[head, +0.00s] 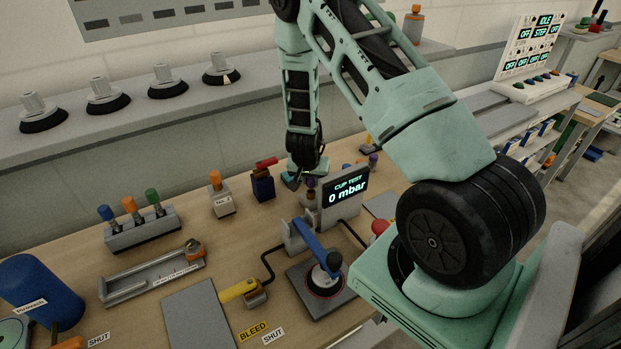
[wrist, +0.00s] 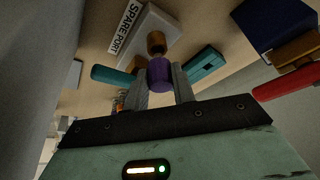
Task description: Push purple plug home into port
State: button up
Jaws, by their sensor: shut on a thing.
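The purple plug (wrist: 160,74) stands between the two grey fingertips of my gripper (wrist: 161,84) in the wrist view. My gripper is shut on it. A brass-coloured cylinder (wrist: 156,43) lies in line with the plug at its far end, against a pale block labelled SPARE PORT (wrist: 142,32). I cannot tell how deep the plug sits in the port. In the head view my gripper (head: 303,177) is low over the bench, left of the gauge, and partly hides the spot.
A dark blue block with a red handle (head: 263,182) stands close to the left of my gripper. The CUP TEST display (head: 346,189), reading 0 mbar, stands close on the right. A blue-handled clamp (head: 311,240) is in front. A rack of coloured plugs (head: 143,228) stands farther left.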

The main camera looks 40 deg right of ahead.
jog(key=shift+f, duration=0.1)
jog(key=shift+f+b, duration=1.05)
jog(key=shift+f, duration=0.1)
jog(key=o, duration=1.1)
jog(key=shift+c, duration=0.2)
jog(key=shift+r, duration=0.1)
jog(key=p+v, duration=0.1)
jog(key=v, duration=1.6)
jog(key=shift+r, duration=0.15)
